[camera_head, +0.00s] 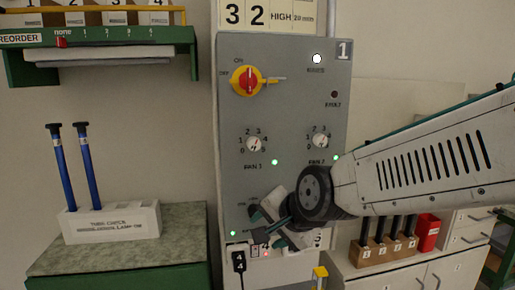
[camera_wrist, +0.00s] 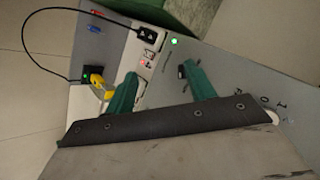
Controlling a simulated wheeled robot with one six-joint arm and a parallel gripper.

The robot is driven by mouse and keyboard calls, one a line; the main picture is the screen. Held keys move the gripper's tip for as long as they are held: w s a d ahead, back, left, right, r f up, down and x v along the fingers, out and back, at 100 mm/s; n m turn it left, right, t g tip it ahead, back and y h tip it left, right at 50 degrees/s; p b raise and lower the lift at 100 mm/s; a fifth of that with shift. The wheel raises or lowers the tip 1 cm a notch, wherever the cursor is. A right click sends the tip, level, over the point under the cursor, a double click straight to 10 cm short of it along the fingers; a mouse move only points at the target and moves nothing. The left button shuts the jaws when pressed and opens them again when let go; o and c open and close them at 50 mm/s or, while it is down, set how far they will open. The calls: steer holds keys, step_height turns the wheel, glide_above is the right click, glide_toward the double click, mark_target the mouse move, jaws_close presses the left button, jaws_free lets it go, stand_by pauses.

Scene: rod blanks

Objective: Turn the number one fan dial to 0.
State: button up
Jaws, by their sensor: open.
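The FAN 1 dial (camera_head: 253,143) is a small round knob with a pale pointer on the grey control panel (camera_head: 289,100), ringed by the numbers 0 to 4. Its pointer is too small to read surely. A similar FAN 2 dial (camera_head: 320,140) sits to its right. My gripper (camera_head: 262,226) is open in front of the panel's lower part, well below the FAN 1 dial and apart from it. In the wrist view its two green fingers (camera_wrist: 159,72) stand apart with nothing between them. The arm and gripper hide part of the lower panel.
A red and yellow rotary switch (camera_head: 246,81) sits above the dials. Green lamps (camera_head: 275,162) are lit by the dials. A black cable (camera_wrist: 65,42) runs beside the panel in the wrist view. A white block with blue rods (camera_head: 110,222) stands left; a rack of dark rods (camera_head: 383,247) stands right.

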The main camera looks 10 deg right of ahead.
steer(key=w+a+r+m+t, duration=0.1)
steer(key=w+r+m+t, duration=0.35)
steer(key=w+m, duration=0.2)
steer(key=m+t+h, duration=0.2)
steer(key=m+t, duration=0.3)
steer(key=m, duration=0.5)
glide_toward(256, 146)
steer(key=w, duration=0.8)
steer(key=shift+w+a, duration=0.3)
steer(key=shift+a, duration=0.05)
steer(key=c, duration=1)
